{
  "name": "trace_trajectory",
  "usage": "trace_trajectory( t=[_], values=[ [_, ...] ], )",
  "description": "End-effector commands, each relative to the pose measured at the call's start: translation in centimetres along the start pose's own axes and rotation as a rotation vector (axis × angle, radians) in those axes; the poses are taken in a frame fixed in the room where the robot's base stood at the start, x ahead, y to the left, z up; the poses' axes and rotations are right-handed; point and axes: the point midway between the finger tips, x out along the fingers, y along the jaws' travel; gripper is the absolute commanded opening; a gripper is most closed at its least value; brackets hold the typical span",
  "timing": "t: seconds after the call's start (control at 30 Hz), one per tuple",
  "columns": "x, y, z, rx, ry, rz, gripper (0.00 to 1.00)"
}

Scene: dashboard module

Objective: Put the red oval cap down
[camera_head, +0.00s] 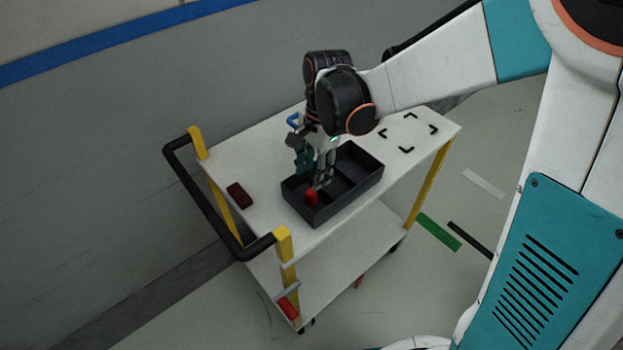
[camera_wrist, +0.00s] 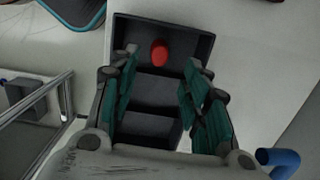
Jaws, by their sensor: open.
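The red oval cap (camera_head: 311,198) is in the near-left end compartment of the dark divided tray (camera_head: 345,202) on the cart. In the wrist view, the cap (camera_wrist: 159,53) lies inside the far compartment of the tray (camera_wrist: 200,40), close to its wall. My gripper (camera_head: 322,182) is over the tray, right beside the cap. In the wrist view its two teal-padded fingers (camera_wrist: 160,66) are spread wide, with the cap showing between and just beyond their tips. Nothing is held. In the head view my fingers and wrist hide part of the tray.
A dark red block (camera_head: 239,195) lies on the cart top (camera_head: 270,165) left of the tray. A blue piece (camera_head: 293,120) is behind my gripper. Black corner marks (camera_head: 408,131) frame a clear area at right. A black handle (camera_head: 205,205) with yellow posts edges the left side.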

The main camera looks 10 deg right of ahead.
Motion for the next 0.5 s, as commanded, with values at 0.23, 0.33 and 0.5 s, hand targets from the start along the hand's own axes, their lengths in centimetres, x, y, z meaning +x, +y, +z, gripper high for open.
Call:
trace_trajectory(
  t=[0.23,0.33,0.5],
  values=[
    [-3.5,0.0,0.0,0.001,0.0,0.0,0.43],
    [-3.9,0.0,0.0,0.001,0.0,0.0,0.43],
    [-4.3,0.2,-0.1,-0.009,0.003,-0.006,0.43]
  ],
)
